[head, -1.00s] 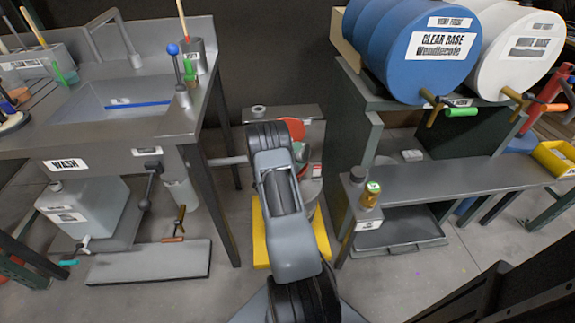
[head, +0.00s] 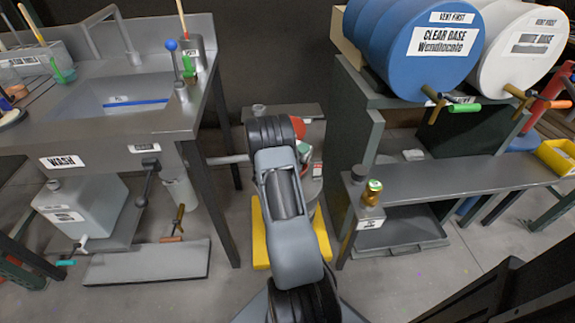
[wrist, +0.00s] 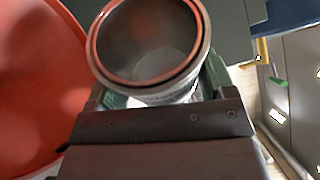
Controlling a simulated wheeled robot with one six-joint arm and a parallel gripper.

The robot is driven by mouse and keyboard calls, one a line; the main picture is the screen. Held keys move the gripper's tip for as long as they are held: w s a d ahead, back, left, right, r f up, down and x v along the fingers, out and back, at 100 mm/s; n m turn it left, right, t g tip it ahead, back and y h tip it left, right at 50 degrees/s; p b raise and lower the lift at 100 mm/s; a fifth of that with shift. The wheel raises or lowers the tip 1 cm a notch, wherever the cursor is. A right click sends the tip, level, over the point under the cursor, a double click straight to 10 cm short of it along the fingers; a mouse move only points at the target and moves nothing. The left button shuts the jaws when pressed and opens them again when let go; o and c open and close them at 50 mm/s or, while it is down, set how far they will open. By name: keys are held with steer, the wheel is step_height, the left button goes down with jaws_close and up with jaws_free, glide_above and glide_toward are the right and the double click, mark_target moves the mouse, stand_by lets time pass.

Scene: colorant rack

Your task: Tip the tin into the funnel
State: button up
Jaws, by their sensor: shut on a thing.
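The tin (wrist: 150,50) is a grey metal cylinder with a copper-red rim, in the middle of the wrist view. Its open mouth faces the camera; a paler grey round patch shows inside, and I cannot tell whether it is contents or bare bottom. My gripper (wrist: 158,92) is shut around the tin with green-faced fingers. The funnel (wrist: 35,90) is a wide orange-red shape filling the left of the wrist view, beside and beyond the tin. In the head view only part of the funnel (head: 298,127) shows behind my arm.
A yellow base (head: 260,240) stands on the floor behind my arm. A steel wash sink (head: 170,115) is at left.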

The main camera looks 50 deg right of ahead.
steer(key=shift+s+d+f+m+b, duration=0.15)
steer(key=shift+s+f+m+b, duration=0.25)
steer(key=shift+m, duration=0.1)
steer(key=shift+s+d+r+m+y, duration=0.1)
steer(key=shift+s+m+y, duration=0.2)
steer(key=shift+m+y, duration=0.1)
steer(key=shift+r+m+y+p, duration=0.3)
steer(key=shift+r+m+p, duration=0.25)
steer(key=shift+m+p, duration=0.2)
step_height(320, 180, down, 2)
steer(key=shift+f+m+t+y+b, duration=0.25)
steer(key=shift+m+y+b, duration=0.25)
steer(key=shift+m+b, duration=0.5)
steer(key=shift+r+m+t+y, duration=0.25)
steer(key=shift+r+m+y, duration=0.05)
steer(key=shift+m, duration=0.35)
steer(key=shift+s+d+f+m, duration=0.1)
steer(key=shift+s+m, duration=0.1)
steer(key=shift+m, duration=0.2)
steer(key=s+m+t+b, duration=0.1)
steer(key=b, duration=0.2)
steer(key=s+d+m+t+y+b, duration=0.1)
steer(key=m+b, duration=0.1)
steer(key=s+f+m+t+y+b, duration=0.1)
steer(key=b, duration=0.2)
steer(key=shift+s+d+m+b, duration=0.15)
steer(key=shift+m+b, duration=0.15)
steer(key=shift+m, duration=0.1)
